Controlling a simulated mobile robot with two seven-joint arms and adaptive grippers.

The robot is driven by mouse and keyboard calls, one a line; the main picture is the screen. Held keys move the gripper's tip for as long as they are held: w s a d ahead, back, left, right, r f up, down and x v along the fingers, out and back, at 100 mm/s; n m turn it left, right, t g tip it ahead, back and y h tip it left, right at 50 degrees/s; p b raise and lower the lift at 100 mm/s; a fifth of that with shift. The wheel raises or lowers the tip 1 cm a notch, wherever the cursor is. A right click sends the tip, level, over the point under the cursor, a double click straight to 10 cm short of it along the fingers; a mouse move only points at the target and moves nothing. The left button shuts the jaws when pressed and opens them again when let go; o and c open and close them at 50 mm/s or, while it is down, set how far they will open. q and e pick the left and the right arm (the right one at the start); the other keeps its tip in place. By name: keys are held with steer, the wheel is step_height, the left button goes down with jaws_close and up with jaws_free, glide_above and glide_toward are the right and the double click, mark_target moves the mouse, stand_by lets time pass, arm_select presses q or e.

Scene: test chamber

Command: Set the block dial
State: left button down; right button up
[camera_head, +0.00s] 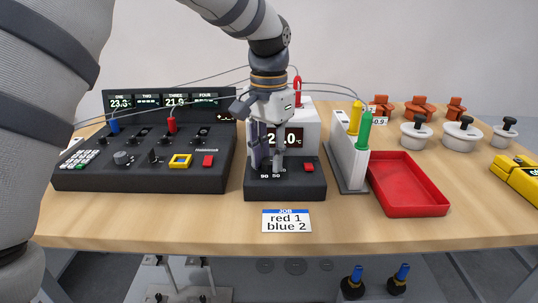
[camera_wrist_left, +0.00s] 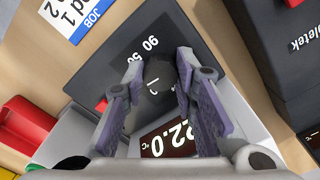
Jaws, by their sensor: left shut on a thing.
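The block heater (camera_head: 308,190) has a black base with a white housing behind it. Its display (camera_wrist_left: 168,140) reads 22.0 °C in the left wrist view. The dark round dial (camera_wrist_left: 160,78) sits on the base, with 50 and 90 printed beside it. My left gripper (camera_head: 267,166) points down over the base, and its fingers are shut around the dial. The fingers (camera_wrist_left: 158,84) stand on either side of the dial in the left wrist view. They partly hide the dial and the display in the head view. A red button (camera_head: 308,167) is right of the dial.
A black multi-channel meter (camera_head: 140,170) with cables stands left of the heater. A white rack (camera_head: 347,160) holding yellow and green probes and a red tray (camera_head: 410,190) stand right. A job card (camera_head: 287,221) reads "red 1, blue 2". White-based weights (camera_head: 416,135) stand behind right.

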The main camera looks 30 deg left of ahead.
mark_target(269, 161)
arm_select(q)
steer(key=shift+m, duration=0.4)
steer(key=c, duration=1.3)
jaws_free()
step_height(269, 161, up, 12)
